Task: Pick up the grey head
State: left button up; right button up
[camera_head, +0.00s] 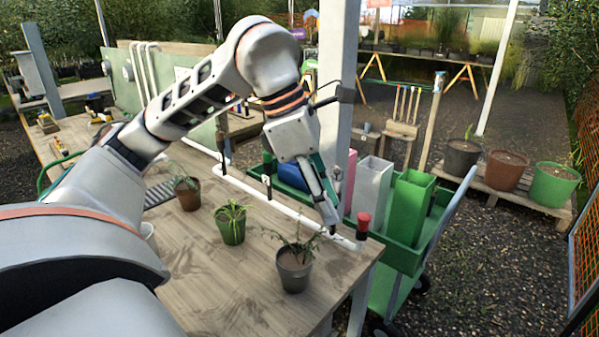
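A white pipe (285,209) runs along the back edge of the wooden table, with small upright fittings on it. I cannot tell for sure which one is the grey head. A red-topped fitting (363,222) stands at the pipe's right end. My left gripper (331,221) points down over the pipe near that end. Its fingertips overlap in this view, and I see nothing clearly held between them. My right gripper is out of view.
Potted plants stand on the wooden table (210,285): a brown pot (187,194), a green pot (230,226) and a grey pot (294,270) nearest the gripper. A white post (337,75) rises behind the gripper. A green cart (402,256) with tall boxes stands beyond the table edge.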

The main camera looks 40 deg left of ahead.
aim_at(336, 182)
jog(key=i+l+u, duration=0.2)
jog(key=i+u, duration=0.3)
jog(key=i+l+u, duration=0.25)
jog(key=u, duration=0.25)
jog(key=i+l+u, duration=0.25)
jog(key=l, duration=0.3)
jog(key=i+l+u, duration=0.15)
jog(key=l, duration=0.15)
